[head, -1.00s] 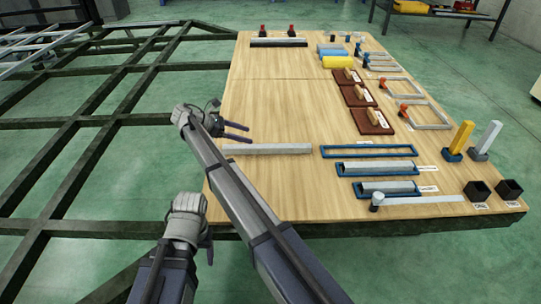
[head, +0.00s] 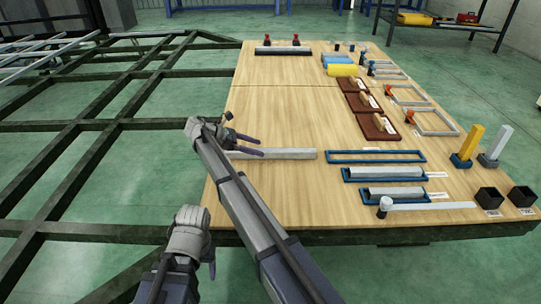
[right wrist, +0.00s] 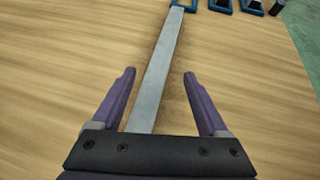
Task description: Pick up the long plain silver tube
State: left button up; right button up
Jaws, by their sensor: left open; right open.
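The long plain silver tube (head: 285,154) lies on the wooden table, its left part behind my right gripper in the head view. In the right wrist view the tube (right wrist: 166,62) runs lengthwise between the two open fingers. My right gripper (head: 258,145) is open just over the tube, with nothing clamped; contact cannot be told. My left gripper (head: 212,268) is open and empty, off the table's near left corner.
An empty blue frame (head: 340,157) is right of the tube, and blue trays (head: 350,179) holding silver pieces lie nearer. A hammer-like piece (head: 440,206) and black boxes (head: 488,199) are at the near right. Dark chassis beams (head: 100,125) stand left. The table's middle (head: 285,115) is clear.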

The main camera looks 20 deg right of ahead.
aim_at(269, 151)
jog(key=b+x, duration=0.2)
jog(key=x, duration=0.3)
jog(key=shift+r, duration=0.15)
grip_shut()
dwell(0.4)
dwell(0.8)
